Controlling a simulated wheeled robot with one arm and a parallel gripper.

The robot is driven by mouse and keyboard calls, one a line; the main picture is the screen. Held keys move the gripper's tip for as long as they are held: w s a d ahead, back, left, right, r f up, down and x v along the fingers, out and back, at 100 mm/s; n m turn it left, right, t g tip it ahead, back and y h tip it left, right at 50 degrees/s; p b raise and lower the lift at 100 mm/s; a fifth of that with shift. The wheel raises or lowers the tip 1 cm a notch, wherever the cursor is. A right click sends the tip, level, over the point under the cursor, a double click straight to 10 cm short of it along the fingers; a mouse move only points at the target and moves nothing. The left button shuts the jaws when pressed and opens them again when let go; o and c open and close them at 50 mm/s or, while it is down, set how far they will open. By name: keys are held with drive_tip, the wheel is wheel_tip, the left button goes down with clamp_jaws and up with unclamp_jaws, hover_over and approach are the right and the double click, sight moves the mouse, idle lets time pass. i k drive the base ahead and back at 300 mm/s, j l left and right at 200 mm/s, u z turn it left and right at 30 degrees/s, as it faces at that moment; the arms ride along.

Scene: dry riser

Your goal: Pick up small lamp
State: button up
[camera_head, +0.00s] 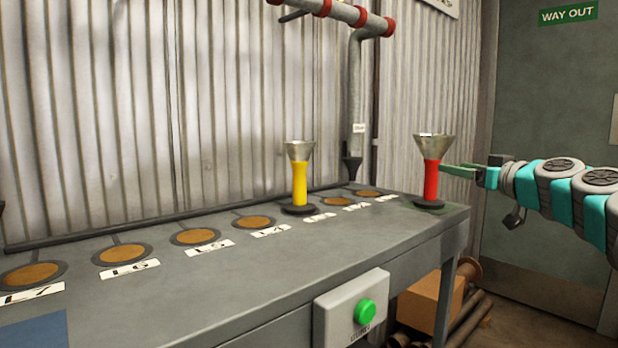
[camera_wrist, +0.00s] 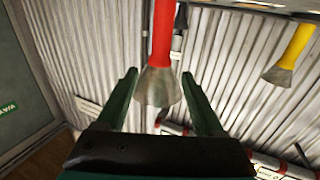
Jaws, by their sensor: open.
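Two lamp-like objects with flared grey heads stand upright on round dark bases on the grey bench. The red lamp (camera_head: 431,180) is near the bench's right end; the yellow lamp (camera_head: 300,184) is left of it, farther from my gripper. I cannot tell for sure which is the small lamp. My gripper (camera_head: 459,168) is open just right of the red lamp, level with its upper body. In the wrist view, the red lamp (camera_wrist: 163,40) appears upside down between my open fingers (camera_wrist: 158,78), with no clear contact. The yellow lamp (camera_wrist: 291,52) is off to the right there.
The bench (camera_head: 250,270) bears a row of round brown discs (camera_head: 195,237) with labels. A box with a green button (camera_head: 365,312) is on its front. A red-banded pipe (camera_head: 340,12) runs above the back. A cardboard box (camera_head: 430,300) and pipes lie below.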

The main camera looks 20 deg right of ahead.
sight(299, 152)
drive_tip(key=k, duration=1)
